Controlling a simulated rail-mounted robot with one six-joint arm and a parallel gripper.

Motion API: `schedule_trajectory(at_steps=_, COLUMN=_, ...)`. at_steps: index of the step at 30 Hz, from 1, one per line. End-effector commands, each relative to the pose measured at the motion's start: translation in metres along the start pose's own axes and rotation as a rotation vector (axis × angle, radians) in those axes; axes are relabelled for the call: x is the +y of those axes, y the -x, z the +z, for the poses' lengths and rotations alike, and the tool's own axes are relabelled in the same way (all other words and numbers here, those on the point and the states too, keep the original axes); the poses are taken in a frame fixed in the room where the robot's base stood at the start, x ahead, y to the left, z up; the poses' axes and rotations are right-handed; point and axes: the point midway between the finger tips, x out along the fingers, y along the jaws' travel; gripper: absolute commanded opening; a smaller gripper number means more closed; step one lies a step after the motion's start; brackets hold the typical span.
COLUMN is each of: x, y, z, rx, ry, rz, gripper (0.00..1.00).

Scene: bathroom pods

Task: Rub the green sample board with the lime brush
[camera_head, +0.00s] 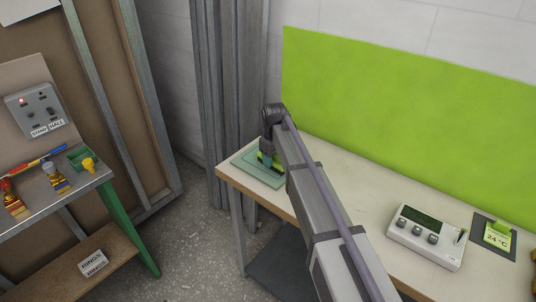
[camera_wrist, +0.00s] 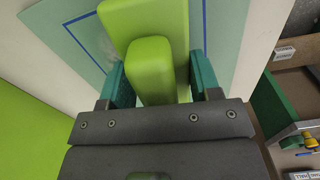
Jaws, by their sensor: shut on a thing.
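The sample board (camera_head: 262,177) is a pale green flat panel at the left end of the bench. In the wrist view the board (camera_wrist: 226,35) shows a thin blue line marked on it. The lime brush (camera_wrist: 153,70) has a bright green block-like body and lies between the teal fingers of my gripper (camera_wrist: 162,82). My gripper is shut on it. In the head view my gripper (camera_head: 268,157) is over the board, and the brush (camera_head: 262,156) shows beside it as a small lime patch. The brush's underside is hidden, so I cannot tell whether it touches the board.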

Motion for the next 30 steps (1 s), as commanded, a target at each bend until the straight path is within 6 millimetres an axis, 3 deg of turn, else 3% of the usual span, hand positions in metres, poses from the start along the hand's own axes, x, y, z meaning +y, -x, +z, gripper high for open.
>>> schedule_trajectory(at_steps=8, x=0.001, y=0.0, z=0.009, rx=0.0, ry=0.0, rz=0.0, gripper=0.38)
schedule_trajectory(at_steps=18, x=0.003, y=-0.003, z=0.042, rx=0.0, ry=-0.001, rz=0.0, gripper=0.38)
schedule_trajectory(at_steps=30, x=0.019, y=-0.001, z=0.04, rx=0.0, ry=0.001, rz=0.0, gripper=0.38)
